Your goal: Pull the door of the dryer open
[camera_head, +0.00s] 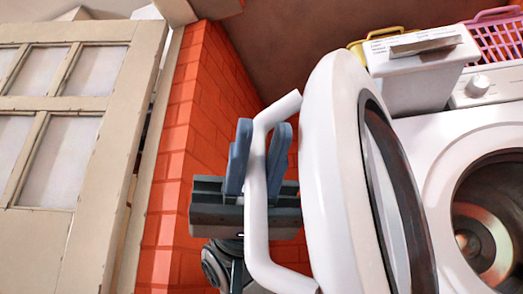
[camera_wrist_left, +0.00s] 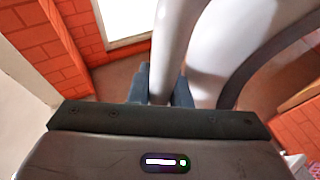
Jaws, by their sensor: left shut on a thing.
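The dryer (camera_head: 422,150) is white and stands at the right, with its round drum opening in view. Its round white door (camera_head: 335,170) with a dark glass inner side stands swung wide open, edge toward me in the head view. The door's white bar handle (camera_head: 256,210) sticks out to the left. My left gripper (camera_head: 260,150) has its two blue-grey fingers shut on either side of the handle. In the left wrist view the fingers (camera_wrist_left: 162,88) clasp the handle (camera_wrist_left: 172,40), with the white door (camera_wrist_left: 235,45) beside it. My right gripper is in neither view.
A leaded window or panelled door (camera_head: 65,130) fills the left. An orange brick wall (camera_head: 180,130) stands behind my gripper.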

